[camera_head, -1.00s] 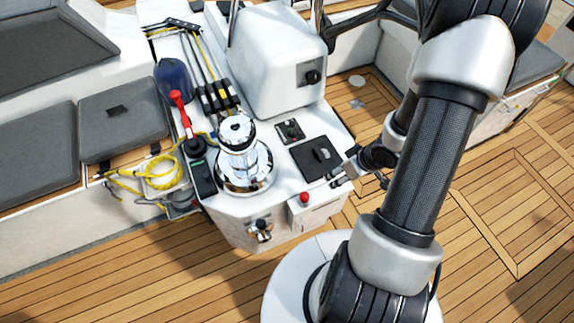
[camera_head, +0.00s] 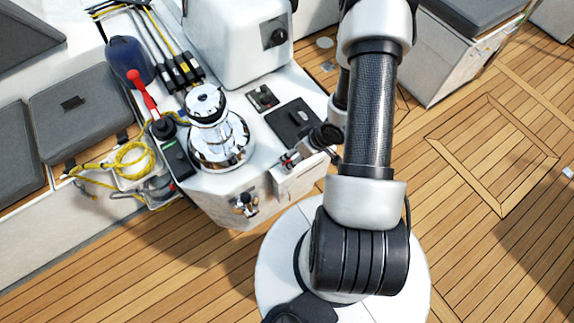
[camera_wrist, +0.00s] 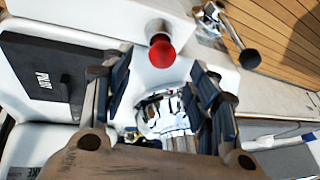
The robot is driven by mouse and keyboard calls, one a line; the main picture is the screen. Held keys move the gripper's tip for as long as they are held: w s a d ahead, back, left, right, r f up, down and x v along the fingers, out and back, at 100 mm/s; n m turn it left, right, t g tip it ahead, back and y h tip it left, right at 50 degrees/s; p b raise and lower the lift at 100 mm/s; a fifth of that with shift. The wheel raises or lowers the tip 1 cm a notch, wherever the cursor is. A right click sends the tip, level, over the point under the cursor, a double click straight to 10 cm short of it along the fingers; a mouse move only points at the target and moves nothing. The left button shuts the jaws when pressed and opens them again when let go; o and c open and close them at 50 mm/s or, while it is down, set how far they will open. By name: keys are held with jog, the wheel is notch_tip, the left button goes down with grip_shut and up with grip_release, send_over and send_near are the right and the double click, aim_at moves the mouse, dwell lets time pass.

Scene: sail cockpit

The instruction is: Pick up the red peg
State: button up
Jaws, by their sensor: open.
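The red peg (camera_wrist: 162,50) shows in the wrist view as a round red end on a pale, metallic-looking shaft, at the white console's edge. My gripper (camera_wrist: 160,70) is open, with one finger on either side of the view. The peg's red end lies just beyond the fingertips, roughly centred between them, and nothing is held. In the head view my gripper (camera_head: 296,161) is over the right front corner of the console (camera_head: 228,190).
A chrome winch (camera_head: 220,140) stands on the console left of my gripper. A black panel (camera_head: 291,122) lies behind it, and a black-ended lever (camera_head: 244,204) sticks out of the front. A red handle (camera_head: 145,95) and yellow rope (camera_head: 130,160) are farther left. Wooden deck is open at right.

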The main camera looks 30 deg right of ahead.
aim_at(289, 161)
jog(key=b+x, duration=0.1)
jog(key=x, duration=0.1)
jog(key=b+x, duration=0.1)
jog(key=x, duration=0.1)
jog(key=shift+s+a+f, duration=0.15)
jog(key=shift+s+f, duration=0.05)
jog(key=shift+w+a+f+b, duration=0.1)
jog(key=shift+w+f+b, duration=0.1)
jog(key=shift+f+b, duration=0.15)
jog(key=c, duration=1.1)
jog(key=shift+r, duration=0.1)
